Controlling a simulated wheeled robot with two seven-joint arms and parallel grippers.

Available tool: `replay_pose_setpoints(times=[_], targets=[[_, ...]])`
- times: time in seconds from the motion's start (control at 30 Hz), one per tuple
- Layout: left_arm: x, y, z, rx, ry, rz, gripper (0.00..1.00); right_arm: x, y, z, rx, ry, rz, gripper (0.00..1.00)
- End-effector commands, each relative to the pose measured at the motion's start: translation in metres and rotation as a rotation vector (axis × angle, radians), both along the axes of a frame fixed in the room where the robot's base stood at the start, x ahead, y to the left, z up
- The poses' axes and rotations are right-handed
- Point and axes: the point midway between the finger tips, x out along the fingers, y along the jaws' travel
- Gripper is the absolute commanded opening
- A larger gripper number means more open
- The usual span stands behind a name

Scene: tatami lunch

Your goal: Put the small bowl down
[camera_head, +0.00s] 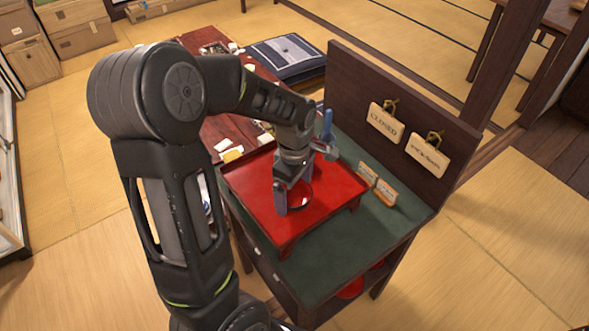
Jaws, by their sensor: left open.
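The small bowl (300,197), with a dark rim and a reddish inside, is on the red tray (258,208). It is partly hidden by my left gripper (293,199). My left gripper points down at the bowl, open, with one finger showing at the bowl's left side. The other finger is hard to make out. Whether the fingers touch the bowl cannot be told. My right gripper is not in view.
The red tray stands on a dark green counter (382,230) with a brown back panel (350,88) carrying hanging signs. Small cards (385,192) stand right of the tray. A low brown table (222,130) with scattered items lies behind. Bare green counter shows at the front right.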

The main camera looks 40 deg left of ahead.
Motion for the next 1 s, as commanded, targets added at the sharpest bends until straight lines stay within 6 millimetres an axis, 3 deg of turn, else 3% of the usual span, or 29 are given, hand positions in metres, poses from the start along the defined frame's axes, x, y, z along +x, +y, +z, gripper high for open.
replay_pose_setpoints(times=[0.5, 0.7, 1.0], targets=[[0.001, 0.0, 0.097, 0.0, -0.004, -0.001, 0.98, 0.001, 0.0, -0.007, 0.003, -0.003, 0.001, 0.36], [0.0, 0.0, 0.108, -0.001, -0.002, -0.001, 0.98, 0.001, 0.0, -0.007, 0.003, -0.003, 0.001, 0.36], [0.0, 0.0, 0.108, -0.001, -0.001, -0.001, 0.98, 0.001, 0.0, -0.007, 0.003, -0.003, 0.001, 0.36]])
